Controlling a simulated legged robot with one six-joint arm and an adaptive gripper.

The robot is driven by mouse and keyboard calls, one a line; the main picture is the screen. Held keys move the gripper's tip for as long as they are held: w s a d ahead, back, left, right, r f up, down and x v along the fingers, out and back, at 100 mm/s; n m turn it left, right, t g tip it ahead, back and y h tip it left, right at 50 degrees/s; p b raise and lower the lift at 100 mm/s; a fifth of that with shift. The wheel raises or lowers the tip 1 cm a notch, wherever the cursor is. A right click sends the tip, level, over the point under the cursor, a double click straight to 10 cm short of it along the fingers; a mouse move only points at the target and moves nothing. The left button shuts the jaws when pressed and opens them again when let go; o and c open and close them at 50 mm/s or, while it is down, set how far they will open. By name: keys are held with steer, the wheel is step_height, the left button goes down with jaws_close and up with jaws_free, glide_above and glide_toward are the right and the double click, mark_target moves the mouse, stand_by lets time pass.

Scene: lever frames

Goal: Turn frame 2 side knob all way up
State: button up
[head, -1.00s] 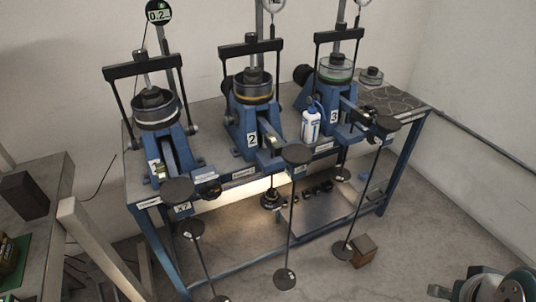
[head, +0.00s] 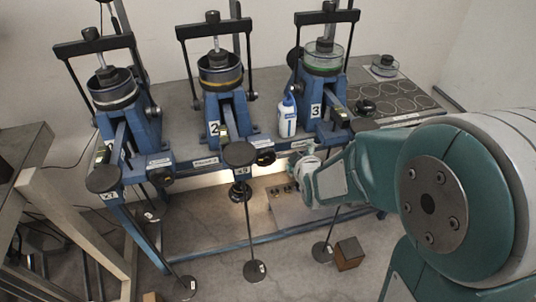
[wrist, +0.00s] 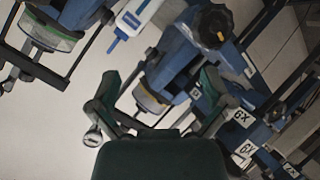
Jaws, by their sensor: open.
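Frame 2 (head: 226,105) is the middle blue lever frame, with a yellow-banded cup at its top. A black side knob (head: 265,157) sits low at its right, by the table's front edge. In the wrist view, which is turned over, frame 2 (wrist: 166,68) is ahead, and a black lobed knob (wrist: 213,27) shows at the upper middle. My gripper (head: 304,178) is in front of the table, right of the knob and apart from it. In the wrist view my gripper (wrist: 160,92) has its fingers spread wide with nothing held between them.
Frame 3 (head: 319,92) stands right of frame 2, and frame 1 (head: 130,105) left. A white bottle (head: 287,117) stands between frames 2 and 3. A round-ended lever (head: 239,154) juts forward from frame 2, left of the knob. A brown box (head: 349,253) lies on the floor.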

steer(key=w+a+f+n+t+y, duration=0.1)
steer(key=w+a+f+n+t, duration=0.1)
steer(key=a+f+n, duration=0.3)
steer(key=n+t+y, duration=0.2)
steer(key=n+t, duration=0.1)
glide_toward(266, 160)
steer(key=shift+w+r, duration=0.1)
steer(key=shift+w, duration=0.5)
steer(key=x, duration=0.9)
steer(key=shift+w+a, duration=0.2)
steer(key=shift+w, duration=0.15)
steer(key=shift+c, duration=0.3)
steer(key=c, duration=0.8)
